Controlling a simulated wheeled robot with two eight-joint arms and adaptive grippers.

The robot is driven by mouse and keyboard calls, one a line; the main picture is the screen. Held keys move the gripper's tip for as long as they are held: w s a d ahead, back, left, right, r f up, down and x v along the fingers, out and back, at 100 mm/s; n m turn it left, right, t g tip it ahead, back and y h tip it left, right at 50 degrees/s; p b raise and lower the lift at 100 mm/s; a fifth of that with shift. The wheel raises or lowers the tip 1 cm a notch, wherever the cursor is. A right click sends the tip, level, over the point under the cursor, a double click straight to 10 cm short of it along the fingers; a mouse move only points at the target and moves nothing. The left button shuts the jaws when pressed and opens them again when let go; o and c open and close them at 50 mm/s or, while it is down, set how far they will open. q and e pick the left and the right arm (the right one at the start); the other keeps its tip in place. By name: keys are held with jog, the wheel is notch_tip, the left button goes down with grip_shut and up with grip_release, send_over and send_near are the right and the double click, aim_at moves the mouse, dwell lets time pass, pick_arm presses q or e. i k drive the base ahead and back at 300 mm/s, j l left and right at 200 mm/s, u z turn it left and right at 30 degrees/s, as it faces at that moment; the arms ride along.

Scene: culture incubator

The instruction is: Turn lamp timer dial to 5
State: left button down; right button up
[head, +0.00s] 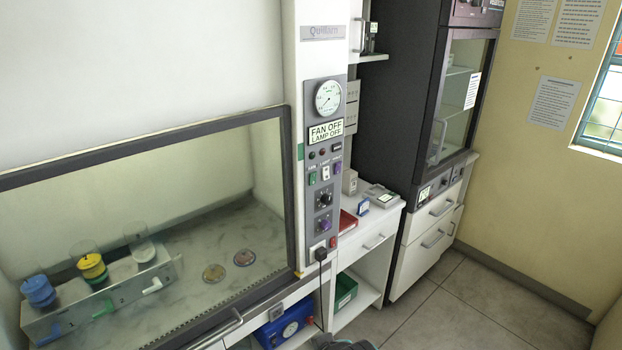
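The display (325,131) above reads "FAN OFF" and "LAMP OFF".
A round gauge (328,97) and several small switches share the panel. A black plug with a cable (321,254) hangs below the dials. A white side bench (376,228) with small items stands to the right. The floor (480,300) at right is clear.

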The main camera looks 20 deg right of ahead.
aim_at(325, 224)
jog(key=i+l+z, duration=0.15)
jog(key=l+z, duration=0.25)
jog(key=i+l+z, duration=0.15)
jog(key=z, duration=0.25)
jog(key=i+l+z, duration=0.2)
jog(key=z, duration=0.2)
